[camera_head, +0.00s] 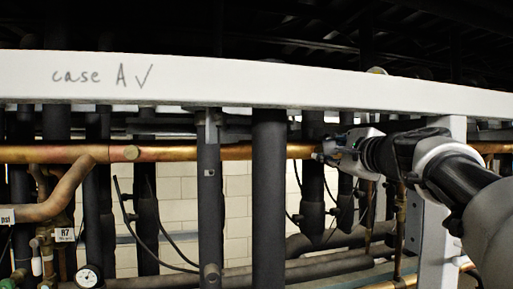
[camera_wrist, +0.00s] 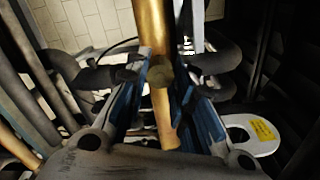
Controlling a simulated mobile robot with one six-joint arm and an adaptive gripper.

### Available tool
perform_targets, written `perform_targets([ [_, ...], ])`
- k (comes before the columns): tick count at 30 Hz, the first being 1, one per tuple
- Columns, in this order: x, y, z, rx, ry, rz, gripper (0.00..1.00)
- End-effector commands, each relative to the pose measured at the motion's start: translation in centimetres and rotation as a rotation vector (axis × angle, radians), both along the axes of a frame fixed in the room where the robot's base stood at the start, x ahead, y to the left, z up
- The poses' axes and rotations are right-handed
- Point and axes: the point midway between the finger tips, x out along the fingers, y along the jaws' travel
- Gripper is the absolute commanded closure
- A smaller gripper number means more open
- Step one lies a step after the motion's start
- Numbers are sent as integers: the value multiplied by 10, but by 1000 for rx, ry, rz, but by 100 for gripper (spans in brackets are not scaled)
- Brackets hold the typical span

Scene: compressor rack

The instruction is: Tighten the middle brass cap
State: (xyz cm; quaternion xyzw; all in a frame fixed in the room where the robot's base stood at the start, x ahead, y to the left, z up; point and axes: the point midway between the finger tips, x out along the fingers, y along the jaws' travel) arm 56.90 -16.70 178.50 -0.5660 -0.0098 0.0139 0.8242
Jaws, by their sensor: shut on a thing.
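A copper pipe (camera_head: 215,152) runs level across the rack below the white beam. My gripper (camera_head: 322,157) reaches in from the right and is at this pipe. In the wrist view, a round brass cap (camera_wrist: 160,77) sits on the pipe between the blue-padded fingers of my gripper (camera_wrist: 161,88). The fingers are closed about the cap, one on each side; the exact contact is hard to see. In the head view the gripper hides this cap.
The white beam (camera_head: 200,80) marked "case A" passes just above the arm. Dark insulated vertical pipes (camera_head: 269,200) stand left of the gripper. A white post (camera_head: 437,235) stands below the arm. A pressure gauge (camera_head: 88,276) is at lower left. A yellow-labelled white part (camera_wrist: 252,135) lies right of the fingers.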

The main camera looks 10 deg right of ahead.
Motion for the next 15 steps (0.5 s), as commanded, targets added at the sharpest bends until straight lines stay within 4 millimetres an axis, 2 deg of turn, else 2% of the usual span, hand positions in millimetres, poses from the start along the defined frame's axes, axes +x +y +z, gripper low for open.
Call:
perform_targets([
  [15, -1, -1, 2, 98, 0, -2, 100],
])
